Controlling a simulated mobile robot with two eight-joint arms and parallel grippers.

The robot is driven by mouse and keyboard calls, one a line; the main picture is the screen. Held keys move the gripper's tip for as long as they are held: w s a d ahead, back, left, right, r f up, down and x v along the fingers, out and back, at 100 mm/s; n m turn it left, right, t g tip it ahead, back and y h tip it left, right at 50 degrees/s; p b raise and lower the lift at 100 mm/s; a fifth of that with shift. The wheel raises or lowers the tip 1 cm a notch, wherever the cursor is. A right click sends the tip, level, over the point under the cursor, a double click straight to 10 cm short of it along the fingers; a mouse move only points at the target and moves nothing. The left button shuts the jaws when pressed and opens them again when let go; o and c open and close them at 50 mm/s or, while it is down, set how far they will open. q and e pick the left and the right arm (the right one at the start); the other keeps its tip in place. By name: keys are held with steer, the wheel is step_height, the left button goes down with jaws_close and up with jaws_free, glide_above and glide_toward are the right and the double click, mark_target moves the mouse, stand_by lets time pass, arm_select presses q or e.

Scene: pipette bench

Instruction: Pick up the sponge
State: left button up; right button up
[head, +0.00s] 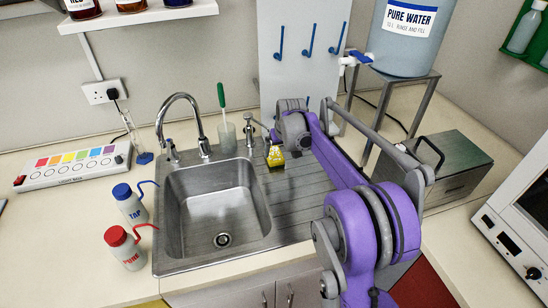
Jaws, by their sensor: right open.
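The sponge (276,158) is a small yellow block on the ribbed drainboard to the right of the sink basin. My purple and grey right arm reaches in from the bottom right. Its gripper (273,146) is at the sponge, with the wrist just above and to the right of it. The right gripper is open. The fingers are small and partly hidden, so I cannot tell whether they touch the sponge or stand around it. My left gripper is out of view.
The empty steel sink (222,238) and its tap (203,146) are left of the sponge. A beaker with a green-handled brush (226,138) stands behind the basin. A metal box (452,165) is at right. Two wash bottles (124,249) stand at left.

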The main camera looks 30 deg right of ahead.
mark_target(276, 159)
steer(key=x, duration=0.6)
steer(key=shift+w+a, duration=0.1)
steer(key=shift+a, duration=0.2)
steer(key=shift+c, duration=0.7)
steer(key=c, duration=1.3)
